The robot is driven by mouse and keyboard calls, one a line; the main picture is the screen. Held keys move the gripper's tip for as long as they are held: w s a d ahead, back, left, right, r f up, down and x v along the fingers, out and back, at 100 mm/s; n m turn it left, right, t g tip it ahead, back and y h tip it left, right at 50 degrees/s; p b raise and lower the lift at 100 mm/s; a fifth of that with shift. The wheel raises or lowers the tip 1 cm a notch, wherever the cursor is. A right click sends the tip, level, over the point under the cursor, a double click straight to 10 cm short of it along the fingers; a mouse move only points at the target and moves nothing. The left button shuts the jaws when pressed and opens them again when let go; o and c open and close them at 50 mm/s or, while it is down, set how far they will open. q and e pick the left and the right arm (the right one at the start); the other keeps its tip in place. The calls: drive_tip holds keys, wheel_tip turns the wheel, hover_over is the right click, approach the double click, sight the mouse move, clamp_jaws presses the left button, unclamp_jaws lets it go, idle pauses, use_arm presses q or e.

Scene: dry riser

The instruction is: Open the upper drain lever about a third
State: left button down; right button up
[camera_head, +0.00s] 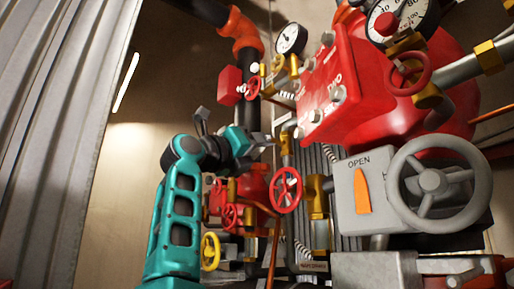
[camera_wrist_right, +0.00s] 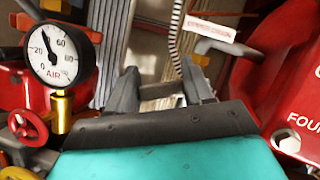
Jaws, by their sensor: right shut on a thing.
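My right gripper (camera_head: 262,143) comes in on the teal arm from the lower left and reaches the pipework in the middle of the head view. In the right wrist view its two dark fingers (camera_wrist_right: 160,92) stand a little apart, shut on a small grey bar-like piece (camera_wrist_right: 166,100), which looks like the drain lever's handle. Most of the lever is hidden by the fingers, so its angle cannot be told. Another grey handle (camera_wrist_right: 225,48) with a brass stem is just beyond the right finger. My left gripper is not in view.
A red handwheel (camera_head: 286,189), a yellow handwheel (camera_head: 210,251) and a large grey handwheel (camera_head: 435,184) stand close by. A red panel (camera_head: 330,85) is at upper right. An air gauge (camera_wrist_right: 53,54) is left of the fingers. A white tag (camera_wrist_right: 209,28) is above them.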

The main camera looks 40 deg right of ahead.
drive_tip(key=o, duration=1)
drive_tip(key=shift+c, duration=0.2)
drive_tip(key=b+v, duration=0.2)
drive_tip(key=v, duration=1.1)
